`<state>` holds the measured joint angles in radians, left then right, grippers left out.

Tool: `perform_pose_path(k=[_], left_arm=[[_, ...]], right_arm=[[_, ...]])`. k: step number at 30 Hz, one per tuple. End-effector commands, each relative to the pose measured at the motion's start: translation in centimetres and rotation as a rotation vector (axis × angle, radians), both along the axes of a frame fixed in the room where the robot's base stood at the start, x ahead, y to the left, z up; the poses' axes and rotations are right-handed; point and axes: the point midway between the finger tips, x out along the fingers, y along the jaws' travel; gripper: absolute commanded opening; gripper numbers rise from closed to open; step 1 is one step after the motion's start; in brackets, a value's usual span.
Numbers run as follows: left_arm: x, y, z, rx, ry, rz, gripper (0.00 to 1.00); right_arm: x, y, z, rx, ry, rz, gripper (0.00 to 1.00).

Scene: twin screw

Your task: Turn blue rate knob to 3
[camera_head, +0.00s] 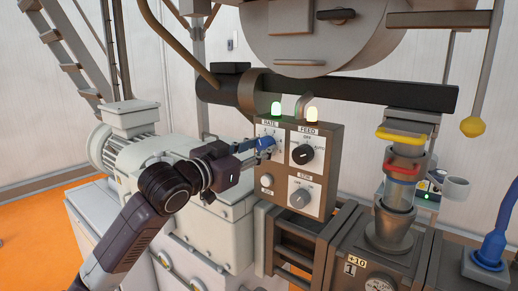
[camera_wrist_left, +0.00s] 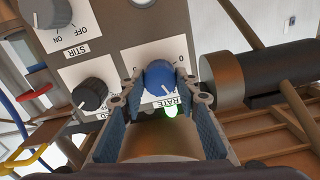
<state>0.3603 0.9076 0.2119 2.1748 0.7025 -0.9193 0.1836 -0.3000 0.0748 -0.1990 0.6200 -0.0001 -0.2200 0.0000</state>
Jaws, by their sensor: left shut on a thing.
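The blue rate knob (camera_wrist_left: 158,76) sits on a white plate marked RATE, which appears upside down in the left wrist view. A 0 shows on the plate, and I cannot tell which number the knob points to. My left gripper (camera_wrist_left: 158,88) is shut on the knob, with a finger on either side. In the head view my left gripper (camera_head: 258,147) reaches the upper left of the control box (camera_head: 331,150) and hides much of the knob (camera_head: 266,142). My right gripper is not in view.
A black FEED knob (camera_head: 302,154) is close right of the rate plate. A grey STIR knob (camera_head: 299,198) and a round button (camera_head: 267,180) are below. Green (camera_head: 276,109) and pale (camera_head: 312,114) lamps stand on top of the box. A dark horizontal pipe (camera_head: 400,95) runs behind.

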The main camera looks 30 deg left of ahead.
Motion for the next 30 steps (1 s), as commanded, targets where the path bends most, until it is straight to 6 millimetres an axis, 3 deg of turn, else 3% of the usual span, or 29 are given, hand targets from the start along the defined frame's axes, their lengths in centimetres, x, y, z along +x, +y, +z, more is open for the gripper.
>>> perform_pose_path(k=[11, 30], left_arm=[[0.01, 0.03, -0.01, 0.098, -0.007, 0.001, 0.05], [0.01, 0.01, -0.03, 0.599, -0.046, -0.001, 0.05]], right_arm=[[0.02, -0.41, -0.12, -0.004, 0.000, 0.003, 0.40], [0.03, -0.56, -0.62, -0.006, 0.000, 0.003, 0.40]])
